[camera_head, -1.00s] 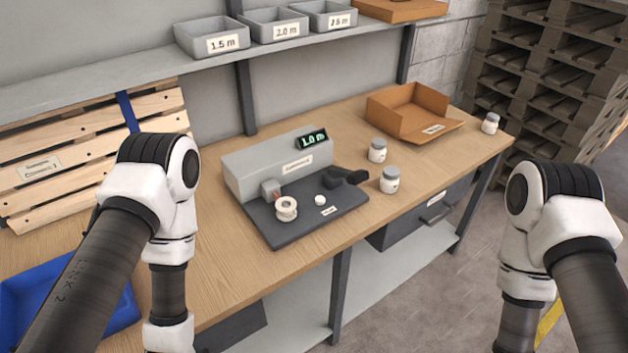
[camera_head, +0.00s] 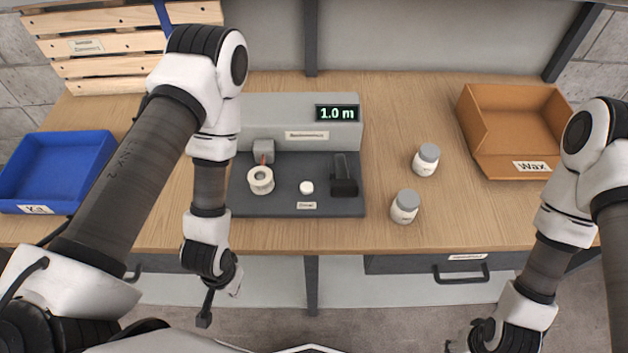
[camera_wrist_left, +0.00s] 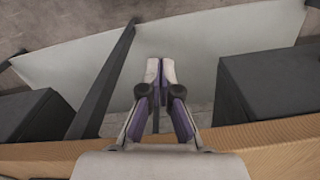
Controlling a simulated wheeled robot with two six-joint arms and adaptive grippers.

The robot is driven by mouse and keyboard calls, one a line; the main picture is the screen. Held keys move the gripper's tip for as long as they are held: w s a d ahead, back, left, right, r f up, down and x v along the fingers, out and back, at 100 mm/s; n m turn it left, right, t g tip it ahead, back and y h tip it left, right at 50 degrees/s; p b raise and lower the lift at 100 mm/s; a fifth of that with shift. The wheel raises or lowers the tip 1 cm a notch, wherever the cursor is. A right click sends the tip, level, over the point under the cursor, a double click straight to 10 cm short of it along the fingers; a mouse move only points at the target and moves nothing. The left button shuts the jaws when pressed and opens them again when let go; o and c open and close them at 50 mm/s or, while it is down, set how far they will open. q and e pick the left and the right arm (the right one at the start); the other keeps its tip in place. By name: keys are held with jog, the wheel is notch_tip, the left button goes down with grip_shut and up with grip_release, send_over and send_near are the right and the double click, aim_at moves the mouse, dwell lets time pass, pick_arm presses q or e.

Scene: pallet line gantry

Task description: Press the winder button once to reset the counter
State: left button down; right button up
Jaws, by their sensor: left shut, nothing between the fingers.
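The winder (camera_head: 285,125) is a grey housing on a dark base plate on the workbench. Its display (camera_head: 337,113) reads 1.0 m. A round white button (camera_head: 306,187) sits on the base plate, above a small label, between a white spool (camera_head: 261,180) and a black lever-like part (camera_head: 344,175). My left gripper (camera_head: 204,318) hangs in front of the bench edge, lower left of the button and apart from it. In the left wrist view its purple-sided fingers (camera_wrist_left: 160,68) are shut and empty. My right gripper (camera_head: 462,346) is at the bottom edge, mostly cut off.
Two white jars (camera_head: 405,206) stand right of the winder. A brown box labelled Wax (camera_head: 530,166) is at the right, a blue bin (camera_head: 55,150) at the left. A wooden pallet (camera_head: 110,50) leans behind. A drawer handle (camera_head: 461,275) sticks out below the bench top.

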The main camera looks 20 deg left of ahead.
aim_at(304, 188)
pick_arm(q)
jog(key=w+r+p, duration=0.2)
jog(key=r, duration=0.1)
jog(key=w+d+r+t+p, duration=0.1)
jog(key=w+r+p, duration=0.1)
jog(key=w+p, duration=0.1)
jog(key=w+r+t+p, duration=0.1)
jog(key=w+r+p, duration=0.1)
jog(key=r+p, duration=0.1)
jog(key=shift+w+d+r+n+h, duration=0.15)
jog(key=shift+d+r+n+h, duration=0.15)
jog(key=shift+d+h, duration=0.1)
jog(key=shift+t+h, duration=0.4)
jog(key=shift+t, duration=0.4)
jog(key=w, duration=0.1)
jog(key=w+d, duration=0.1)
jog(key=w, duration=0.1)
jog(key=w+r, duration=0.1)
jog(key=shift+w+d+r, duration=0.1)
jog(key=shift+w+d, duration=0.1)
jog(key=shift+w, duration=0.2)
jog(key=w+d+r+n+t+h+p, duration=0.1)
jog(key=w+d+r+t+h+p, duration=0.1)
jog(key=w+d+r, duration=0.4)
jog(key=w+r+t+h, duration=0.1)
jog(key=w+r, duration=0.3)
jog(key=w, duration=0.4)
jog(key=shift+r+n+t+p, duration=0.2)
jog(key=shift+n+t+p, duration=0.15)
jog(key=shift+t, duration=0.25)
